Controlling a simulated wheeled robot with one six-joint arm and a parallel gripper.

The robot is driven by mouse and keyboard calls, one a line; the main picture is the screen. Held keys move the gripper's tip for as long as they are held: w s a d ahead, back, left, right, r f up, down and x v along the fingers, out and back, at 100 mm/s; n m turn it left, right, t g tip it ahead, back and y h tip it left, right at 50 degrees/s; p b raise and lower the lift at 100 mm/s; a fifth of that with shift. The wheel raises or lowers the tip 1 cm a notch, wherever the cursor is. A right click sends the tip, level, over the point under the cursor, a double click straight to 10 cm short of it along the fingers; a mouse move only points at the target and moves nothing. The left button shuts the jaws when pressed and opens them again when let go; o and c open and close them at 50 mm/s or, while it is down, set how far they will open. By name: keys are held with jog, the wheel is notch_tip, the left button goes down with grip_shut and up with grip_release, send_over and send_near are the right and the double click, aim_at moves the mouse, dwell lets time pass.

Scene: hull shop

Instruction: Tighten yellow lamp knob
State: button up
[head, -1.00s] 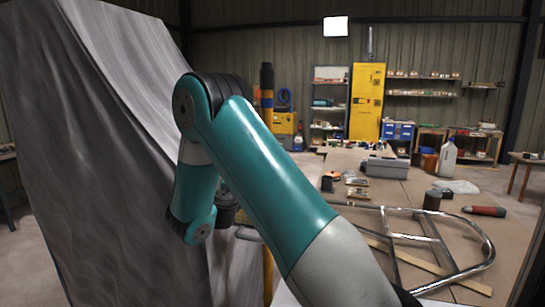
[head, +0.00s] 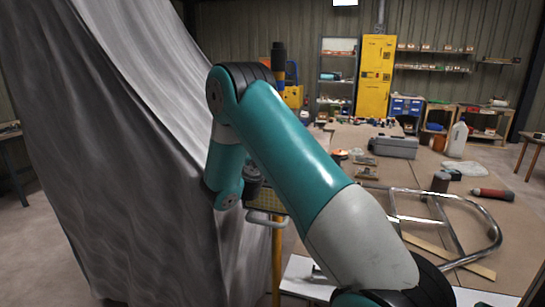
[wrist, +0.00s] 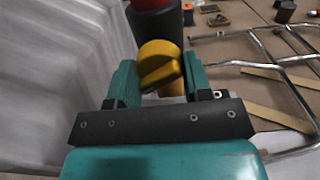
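The yellow knob (wrist: 159,62) shows in the wrist view as a round cap with a raised ridge set at a slant. It sits in front of a yellow post with a dark upper part. My gripper (wrist: 160,72) has its two teal fingers spread apart, one on each side of the knob. I cannot tell whether either finger touches it. In the head view, a dark-topped post (head: 278,62) rises behind my arm. The knob and my fingers are hidden there, behind my arm.
A large grey draped sheet (head: 120,160) stands close on the left. On the right, a bench (head: 400,180) carries a bent chrome tube frame (head: 455,228), a grey case (head: 395,147), a jug (head: 457,140) and a red-ended tool (head: 492,194). A yellow cabinet (head: 375,75) stands far back.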

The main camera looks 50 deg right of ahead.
jog(key=shift+c, duration=0.7)
jog(key=shift+m, duration=0.3)
jog(key=m+b, duration=0.5)
jog(key=m, duration=0.1)
jog(key=shift+w+f, duration=0.1)
jog(key=m+b, duration=0.3)
jog(key=m, duration=0.1)
jog(key=m+b, duration=0.3)
jog(key=shift+m, duration=0.3)
jog(key=m+b, duration=0.6)
jog(key=b, duration=0.1)
jog(key=m+b, duration=0.3)
jog(key=b, duration=0.1)
jog(key=shift+r+m, duration=0.2)
jog(key=shift+m, duration=0.2)
